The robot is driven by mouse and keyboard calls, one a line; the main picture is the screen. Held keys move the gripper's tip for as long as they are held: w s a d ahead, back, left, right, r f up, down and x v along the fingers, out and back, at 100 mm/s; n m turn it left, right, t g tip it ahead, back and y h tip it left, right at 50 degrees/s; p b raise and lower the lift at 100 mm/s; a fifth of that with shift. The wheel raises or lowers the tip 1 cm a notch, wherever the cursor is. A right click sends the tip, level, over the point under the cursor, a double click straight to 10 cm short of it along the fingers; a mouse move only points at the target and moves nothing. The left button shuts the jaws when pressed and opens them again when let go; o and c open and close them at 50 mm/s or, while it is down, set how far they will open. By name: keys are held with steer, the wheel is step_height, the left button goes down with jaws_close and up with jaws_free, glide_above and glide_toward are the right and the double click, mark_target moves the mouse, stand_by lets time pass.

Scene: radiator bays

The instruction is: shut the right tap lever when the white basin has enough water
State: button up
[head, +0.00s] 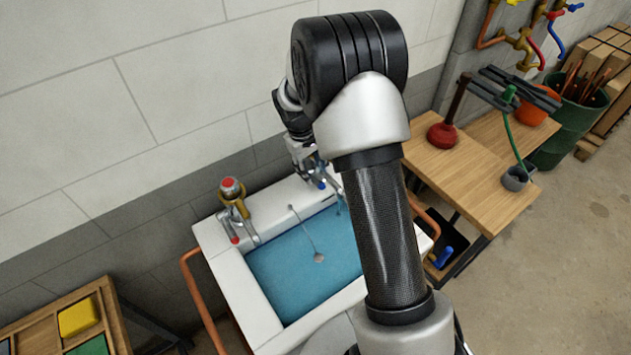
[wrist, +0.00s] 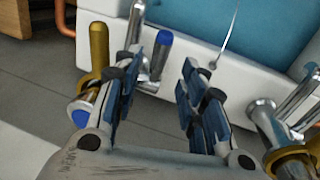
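The white basin (head: 238,285) holds blue water (head: 305,265) a little below its rim; its wall also shows in the wrist view (wrist: 195,88). The right tap has a brass body (wrist: 98,48), a blue cap and a chrome lever with a blue tip (wrist: 161,50). My open gripper (wrist: 160,75) is at this tap, with the lever tip seen between its fingers, nearer the left one. I cannot tell whether they touch. In the head view my gripper (head: 318,181) is partly hidden by my arm. No stream from the right tap can be made out.
The left tap (head: 232,205) has a red cap and red-tipped lever. A plug (head: 318,257) hangs on a chain in the basin. Copper pipes (head: 195,290) flank the basin. A wooden bench (head: 470,185) with a plunger (head: 442,134) stands right; a tray of coloured blocks (head: 80,315) stands left.

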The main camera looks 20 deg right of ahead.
mark_target(316, 180)
steer(key=f, duration=0.4)
steer(key=d+f+b, duration=0.1)
steer(key=f, duration=0.1)
steer(key=shift+w, duration=0.2)
steer(key=shift+r, duration=0.1)
steer(key=shift+c, duration=0.3)
jaws_close()
